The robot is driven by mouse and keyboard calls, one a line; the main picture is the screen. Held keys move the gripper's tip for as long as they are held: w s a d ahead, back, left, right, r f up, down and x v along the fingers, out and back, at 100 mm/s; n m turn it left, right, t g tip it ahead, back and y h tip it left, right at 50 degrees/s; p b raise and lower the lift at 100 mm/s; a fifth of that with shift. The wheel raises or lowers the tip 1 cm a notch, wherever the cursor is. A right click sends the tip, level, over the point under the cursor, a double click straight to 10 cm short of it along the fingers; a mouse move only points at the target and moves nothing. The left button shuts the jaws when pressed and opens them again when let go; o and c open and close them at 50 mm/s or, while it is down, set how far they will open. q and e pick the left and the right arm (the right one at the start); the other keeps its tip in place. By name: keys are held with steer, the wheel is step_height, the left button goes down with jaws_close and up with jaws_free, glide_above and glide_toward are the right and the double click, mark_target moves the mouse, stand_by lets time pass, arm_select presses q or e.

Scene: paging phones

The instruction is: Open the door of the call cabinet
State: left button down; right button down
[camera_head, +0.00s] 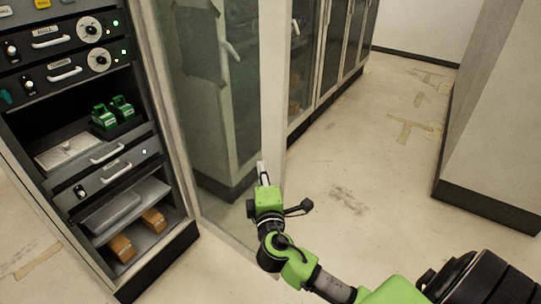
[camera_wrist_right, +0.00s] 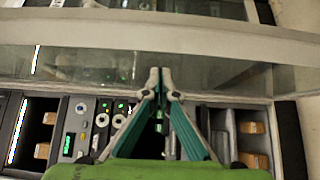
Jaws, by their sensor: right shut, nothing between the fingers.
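The call cabinet (camera_head: 75,180) is a dark rack at the left in the head view, with its front uncovered. Its tall glass door (camera_head: 215,150) stands swung out at the rack's right side, with a pale free-edge frame (camera_head: 273,80). My right gripper (camera_head: 262,168) is shut and empty at the lower part of that frame; I cannot tell whether it touches. In the right wrist view the shut fingertips (camera_wrist_right: 160,76) show before the door's glass, below its pale frame (camera_wrist_right: 230,40). My left gripper is out of view.
The rack holds control panels (camera_head: 75,45), green phones (camera_head: 113,112) and brown blocks (camera_head: 122,247) on lower shelves. More glass-fronted cabinets (camera_head: 335,50) line the back. A pale block with a dark base (camera_head: 490,125) stands at right. Floor (camera_head: 370,150) between is clear.

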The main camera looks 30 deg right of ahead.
mark_target(268, 150)
steer(key=w+d, duration=0.1)
steer(key=w+d+p, duration=0.1)
steer(key=d, duration=0.1)
steer(key=shift+w+d+r, duration=0.1)
steer(key=shift+w+d, duration=0.05)
steer(key=shift+d, duration=0.1)
steer(key=shift+w+d, duration=0.1)
steer(key=shift+d, duration=0.4)
